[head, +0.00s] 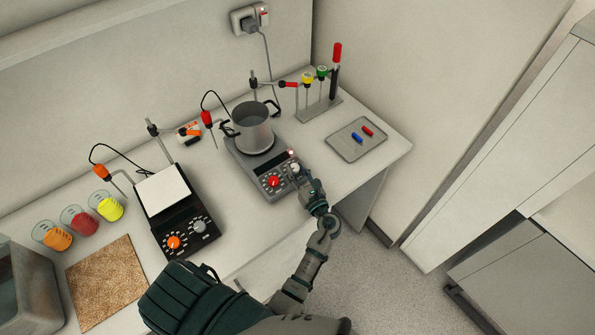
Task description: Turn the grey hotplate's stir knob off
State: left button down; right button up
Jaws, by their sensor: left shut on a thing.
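The grey hotplate (243,160) stands near the right end of the bench with a metal pot (252,127) on its plate. Its sloped front panel has a red knob (273,181) on the left and a pale grey knob (294,168) on the right. A small red light (290,152) glows near the panel's top right. My left gripper (299,177) is at the right side of the panel, shut on the pale grey knob. The fingers partly cover this knob, so its pointer cannot be read. My right gripper is not in view.
A black hotplate (185,222) with a white top, an orange knob and a grey knob stands to the left. A rack (318,110) with coloured-handled tools and a tray (357,139) with red and blue pieces stand to the right. Several juice beakers (80,220) stand far left.

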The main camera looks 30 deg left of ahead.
pick_arm(q)
jog(key=c, duration=1.1)
grip_release()
jog(key=o, duration=0.3)
jog(key=shift+w+f, duration=0.1)
jog(key=shift+o, duration=0.2)
jog(key=shift+w+a, duration=0.1)
